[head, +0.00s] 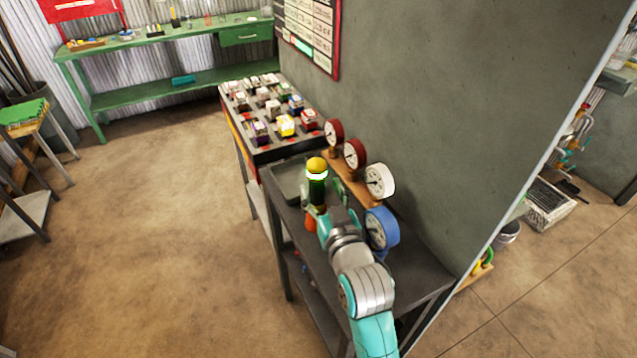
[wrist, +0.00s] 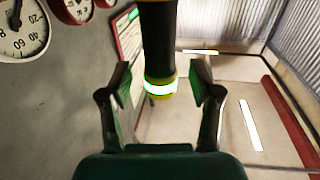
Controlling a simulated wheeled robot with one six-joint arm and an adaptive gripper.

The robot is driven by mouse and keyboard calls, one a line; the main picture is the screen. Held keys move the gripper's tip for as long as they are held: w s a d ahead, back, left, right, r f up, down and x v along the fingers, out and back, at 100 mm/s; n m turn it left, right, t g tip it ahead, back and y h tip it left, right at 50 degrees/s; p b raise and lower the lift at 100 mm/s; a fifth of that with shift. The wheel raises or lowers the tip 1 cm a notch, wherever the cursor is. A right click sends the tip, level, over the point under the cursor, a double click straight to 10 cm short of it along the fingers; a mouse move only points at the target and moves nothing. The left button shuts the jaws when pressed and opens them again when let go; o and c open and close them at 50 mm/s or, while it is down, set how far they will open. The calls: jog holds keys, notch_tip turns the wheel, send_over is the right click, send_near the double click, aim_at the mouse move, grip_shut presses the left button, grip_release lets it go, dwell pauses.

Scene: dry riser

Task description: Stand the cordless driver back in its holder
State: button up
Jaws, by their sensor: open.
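An upright dark green cylinder with a yellow top and a bright white band (head: 316,180) stands at the left side of the dark bench by the gauges. It looks like the cordless driver, but I cannot be sure. In the wrist view, which seems upside down, its dark body (wrist: 158,45) lies between the fingers or just beyond them. My gripper (wrist: 160,82) is open, with a visible gap on both sides of the body. In the head view my gripper (head: 318,212) is low beside the cylinder. The cylinder's lower end and any holder under it are hidden.
Red, white and blue gauges (head: 379,181) stand close on the right, in front of the grey wall (head: 440,110). A rack of small boxes (head: 262,148) is behind. The dark bench (head: 418,262) is bare at the front right. Open floor (head: 150,230) lies left.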

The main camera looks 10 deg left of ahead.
jog(key=v, duration=0.9)
jog(key=shift+s, duration=0.1)
dwell(0.3)
